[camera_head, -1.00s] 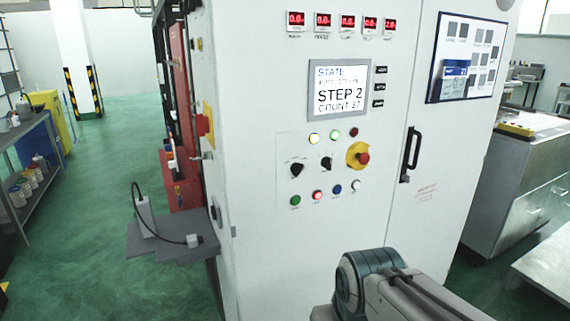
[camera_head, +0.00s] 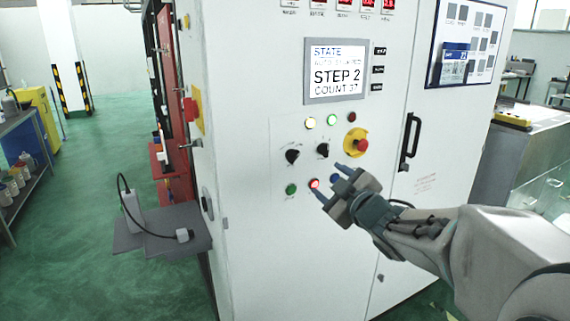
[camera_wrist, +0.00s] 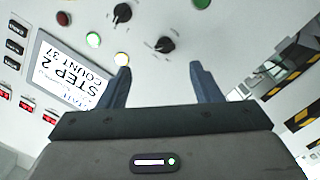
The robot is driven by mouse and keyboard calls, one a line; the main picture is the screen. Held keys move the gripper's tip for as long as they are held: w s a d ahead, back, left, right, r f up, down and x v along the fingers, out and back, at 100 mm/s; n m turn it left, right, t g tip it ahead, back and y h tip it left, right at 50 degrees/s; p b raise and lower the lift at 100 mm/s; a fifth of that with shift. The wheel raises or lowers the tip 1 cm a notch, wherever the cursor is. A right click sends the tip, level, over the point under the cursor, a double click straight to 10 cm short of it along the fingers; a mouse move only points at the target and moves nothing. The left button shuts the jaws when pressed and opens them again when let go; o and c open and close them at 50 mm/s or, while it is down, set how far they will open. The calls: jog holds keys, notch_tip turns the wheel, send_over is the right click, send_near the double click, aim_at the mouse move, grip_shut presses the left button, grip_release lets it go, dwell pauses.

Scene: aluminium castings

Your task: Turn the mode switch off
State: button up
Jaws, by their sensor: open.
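Two black rotary switches sit on the white cabinet's front panel, a left one (camera_head: 292,156) and a right one (camera_head: 323,150). Their labels are too small to read, so I cannot tell which is the mode switch. In the wrist view the left switch (camera_wrist: 165,45) lies just beyond the gap between my fingers, and the right switch (camera_wrist: 122,13) is farther off. My gripper (camera_head: 326,182) is open and empty, in front of the lower button row and below the switches. Its two blue-grey fingers also show in the wrist view (camera_wrist: 160,72), apart from both switches.
A red emergency stop on a yellow plate (camera_head: 356,143) is right of the switches. Lamps (camera_head: 331,120) are above; green (camera_head: 291,189) and lit red (camera_head: 314,184) buttons are below. The screen (camera_head: 336,72) reads STEP 2, COUNT 37. A black door handle (camera_head: 410,142) stands out at right.

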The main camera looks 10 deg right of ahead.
aim_at(295, 157)
jog(key=shift+n+y, duration=0.8)
jog(key=p+x, duration=0.1)
jog(key=x, duration=0.8)
jog(key=p+x, duration=0.1)
jog(key=x, duration=0.4)
jog(key=shift+a+r+p, duration=0.3)
jog(key=shift+a, duration=0.1)
jog(key=c, duration=1)
